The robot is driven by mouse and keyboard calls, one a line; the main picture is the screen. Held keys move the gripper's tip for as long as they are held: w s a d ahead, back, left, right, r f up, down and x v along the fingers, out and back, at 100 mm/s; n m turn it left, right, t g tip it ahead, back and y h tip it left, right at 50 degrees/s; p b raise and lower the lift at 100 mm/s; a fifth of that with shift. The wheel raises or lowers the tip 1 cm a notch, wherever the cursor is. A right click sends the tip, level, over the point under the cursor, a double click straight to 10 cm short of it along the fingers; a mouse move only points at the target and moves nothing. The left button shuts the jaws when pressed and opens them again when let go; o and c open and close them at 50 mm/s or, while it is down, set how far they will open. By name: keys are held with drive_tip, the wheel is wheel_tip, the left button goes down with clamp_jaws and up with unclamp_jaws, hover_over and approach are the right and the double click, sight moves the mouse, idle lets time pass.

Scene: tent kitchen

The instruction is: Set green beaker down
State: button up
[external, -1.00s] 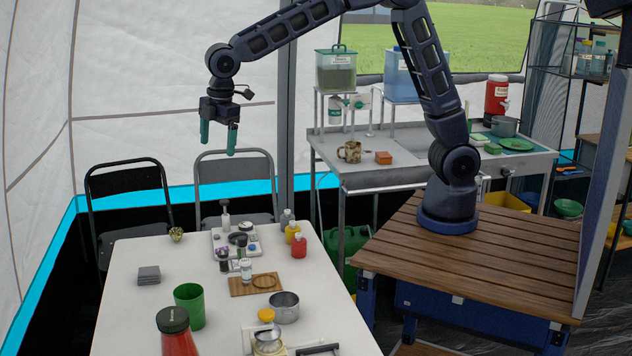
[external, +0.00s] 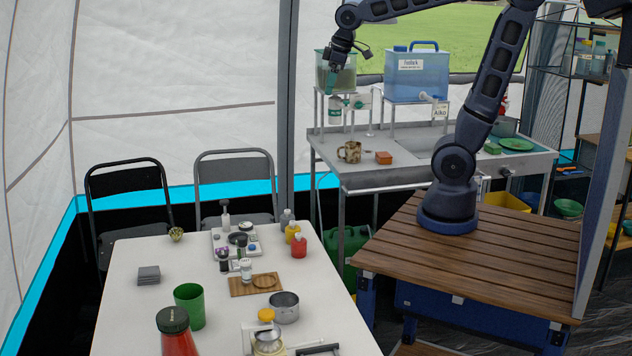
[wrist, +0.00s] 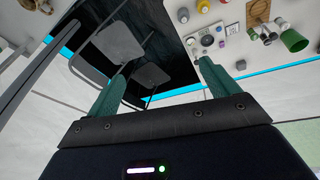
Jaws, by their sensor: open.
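The green beaker (external: 189,306) stands upright on the white table near its front left part, beside the red bottle. It also shows in the wrist view (wrist: 293,41) at the upper right. My gripper (external: 331,92) is high up near the back of the tent, far from the beaker, by the stand with the water containers. In the wrist view its two green fingers (wrist: 158,85) are spread wide with nothing between them.
The white table (external: 130,290) also holds a red bottle (external: 178,335), a metal pot (external: 285,307), a wooden board (external: 243,288) and a tray of small bottles. Two folding chairs (external: 128,205) stand behind it. A mug (external: 350,151) sits on the sink counter.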

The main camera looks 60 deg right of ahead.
drive_tip(key=s+d+f+m, duration=0.2)
drive_tip(key=s+d, duration=0.3)
drive_tip(key=s, duration=0.1)
drive_tip(key=s+d+f+m+t, duration=0.1)
drive_tip(key=s+d+f+m, duration=0.1)
drive_tip(key=s+d, duration=0.3)
drive_tip(key=shift+s+d+f+m, duration=0.15)
drive_tip(key=shift+s+d+m, duration=0.15)
drive_tip(key=shift+s+m, duration=0.75)
drive_tip(key=shift+s+n, duration=0.2)
drive_tip(key=shift+n, duration=0.05)
